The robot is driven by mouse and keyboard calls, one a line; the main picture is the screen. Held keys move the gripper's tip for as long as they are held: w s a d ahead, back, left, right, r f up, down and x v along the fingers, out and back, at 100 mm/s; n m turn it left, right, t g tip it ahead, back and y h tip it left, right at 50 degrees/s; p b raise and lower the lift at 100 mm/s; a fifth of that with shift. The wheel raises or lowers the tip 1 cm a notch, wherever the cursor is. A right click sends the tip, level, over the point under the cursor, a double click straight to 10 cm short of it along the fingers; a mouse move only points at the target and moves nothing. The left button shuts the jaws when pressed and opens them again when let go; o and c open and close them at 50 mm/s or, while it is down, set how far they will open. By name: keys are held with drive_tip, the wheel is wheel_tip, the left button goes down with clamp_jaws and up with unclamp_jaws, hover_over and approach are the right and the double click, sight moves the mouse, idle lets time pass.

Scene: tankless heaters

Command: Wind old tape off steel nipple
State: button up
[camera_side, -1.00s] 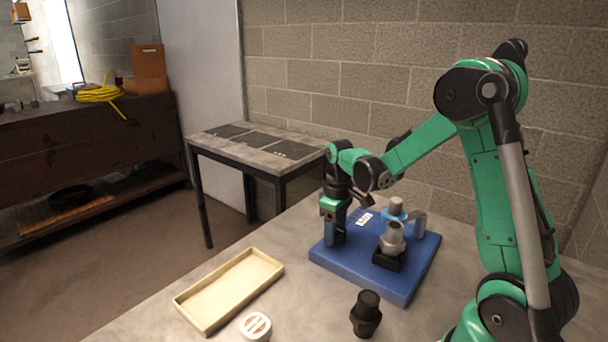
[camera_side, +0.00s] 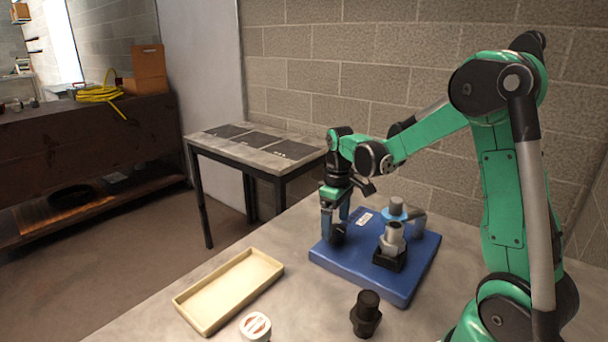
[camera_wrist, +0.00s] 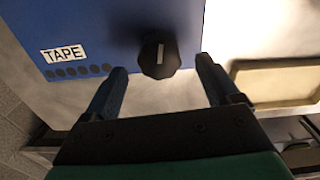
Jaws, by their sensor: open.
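A silver-grey fitting (camera_side: 392,240), which looks like the steel nipple, stands upright in a black block on the blue board (camera_side: 372,280). I cannot make out old tape on it. A black knob (camera_wrist: 160,56) with a pale slot stands at the board's left; it also shows in the side view (camera_side: 338,234). My gripper (camera_side: 335,218) is open and empty, its two blue fingers close to the knob. In the wrist view the knob lies just beyond and between the fingertips (camera_wrist: 162,70). The nipple is not seen in the wrist view.
A grey fitting with a blue ring (camera_side: 397,210) stands behind the nipple. The board bears a TAPE label (camera_wrist: 63,54). A cream tray (camera_side: 228,290), a white-and-red round item (camera_side: 255,326) and a black fitting (camera_side: 366,314) stand in front.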

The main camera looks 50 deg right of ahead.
sight(335, 228)
drive_tip(key=shift+r, duration=1.6)
drive_tip(key=shift+a, duration=0.1)
drive_tip(key=s+a+r+t, duration=0.2)
drive_tip(key=a+t, duration=0.1)
drive_tip(key=a, duration=0.4)
drive_tip(key=s+a+r+m+t, duration=0.1)
drive_tip(key=s+a+r+t, duration=0.1)
drive_tip(key=a+t, duration=0.2)
drive_tip(key=a, duration=0.3)
drive_tip(key=shift+s+a, duration=0.3)
drive_tip(key=shift+a, duration=0.1)
